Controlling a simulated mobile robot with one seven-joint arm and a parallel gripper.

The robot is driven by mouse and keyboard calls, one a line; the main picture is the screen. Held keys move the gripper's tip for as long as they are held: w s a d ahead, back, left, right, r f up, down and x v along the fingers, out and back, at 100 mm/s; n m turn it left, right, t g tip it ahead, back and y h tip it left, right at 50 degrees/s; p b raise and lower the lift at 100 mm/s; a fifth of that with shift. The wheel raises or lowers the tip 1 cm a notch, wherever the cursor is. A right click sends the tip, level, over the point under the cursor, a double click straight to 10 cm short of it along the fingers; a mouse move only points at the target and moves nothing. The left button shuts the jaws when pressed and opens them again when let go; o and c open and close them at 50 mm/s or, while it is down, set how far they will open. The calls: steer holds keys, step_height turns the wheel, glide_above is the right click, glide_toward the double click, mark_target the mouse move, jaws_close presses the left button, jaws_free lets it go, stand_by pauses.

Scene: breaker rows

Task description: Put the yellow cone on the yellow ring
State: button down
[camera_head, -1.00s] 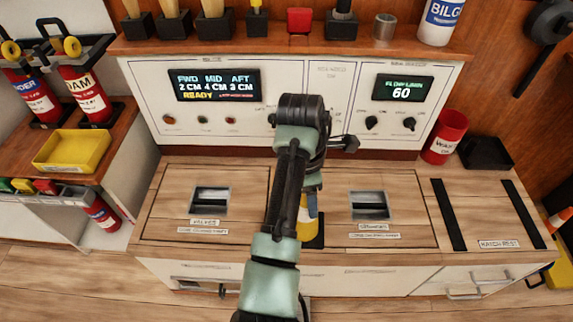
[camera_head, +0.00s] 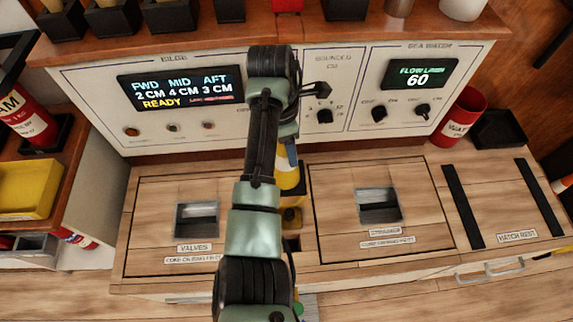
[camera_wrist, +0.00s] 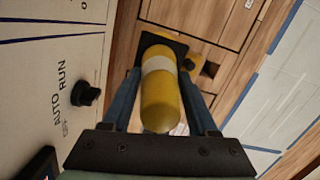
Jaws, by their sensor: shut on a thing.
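The yellow cone (camera_head: 288,172) has a white band and a black base, and is mostly behind my arm in the head view. In the wrist view the yellow cone (camera_wrist: 161,98) stands between the two blue fingers of my gripper (camera_wrist: 160,100), which is shut on it. Its black base (camera_wrist: 152,40) is at the far end. Whether the base touches the worktop is unclear.
The valves hatch (camera_head: 170,215) and strainer hatch (camera_head: 375,205) flank the cone on the wooden worktop. The panel with knobs (camera_head: 325,116) rises behind. A red can (camera_head: 464,118), black tray (camera_head: 499,129) and black strips (camera_head: 463,207) are at right. A yellow bin (camera_head: 25,188) is at left.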

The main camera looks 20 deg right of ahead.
step_height(320, 180, down, 6)
steer(key=shift+f+b, duration=0.15)
steer(key=shift+b, duration=1)
steer(key=shift+c, duration=0.8)
jaws_free()
steer(key=r+p, duration=0.1)
steer(key=r, duration=0.3)
steer(key=a+r+p, duration=0.1)
steer(key=r+p, duration=0.1)
steer(key=r, duration=0.2)
steer(key=r+p, duration=0.2)
steer(key=r, duration=0.2)
steer(key=shift+a+r, duration=0.1)
steer(key=shift+a, duration=0.15)
